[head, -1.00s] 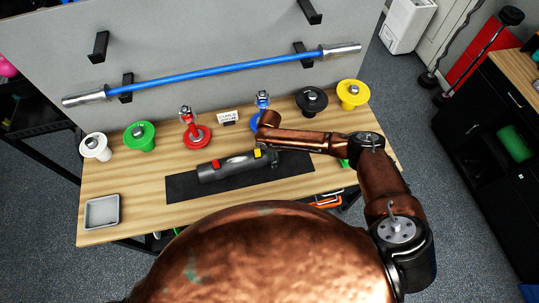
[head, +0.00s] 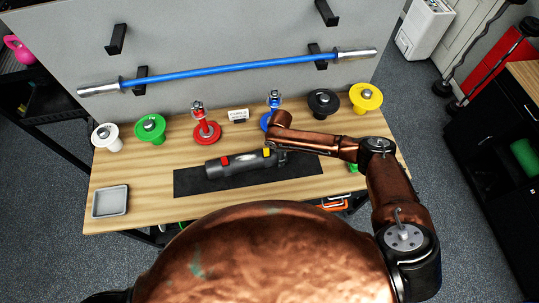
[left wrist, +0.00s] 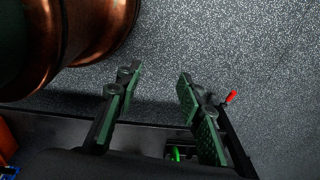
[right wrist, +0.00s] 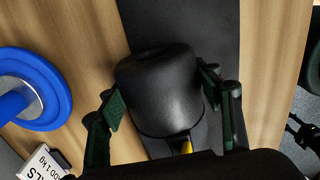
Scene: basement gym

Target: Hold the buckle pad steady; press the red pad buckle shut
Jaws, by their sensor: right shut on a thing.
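The buckle pad (head: 242,166) is a dark grey cylinder lying on a black mat (head: 190,183) on the wooden bench. A red buckle (head: 225,160) sits on its left part and a yellow buckle (head: 266,152) near its right end. The buckles are too small to tell open from shut. My right gripper (head: 279,154) is shut on the pad's right end. In the right wrist view, its fingers (right wrist: 163,88) stand on both sides of the pad (right wrist: 158,85). My left gripper (left wrist: 158,80) is open and empty above the floor, outside the head view.
White, green, red, blue, black and yellow plate stands line the bench's back. A blue barbell (head: 230,70) hangs on the board behind. A grey tray (head: 110,201) sits at the bench's left end.

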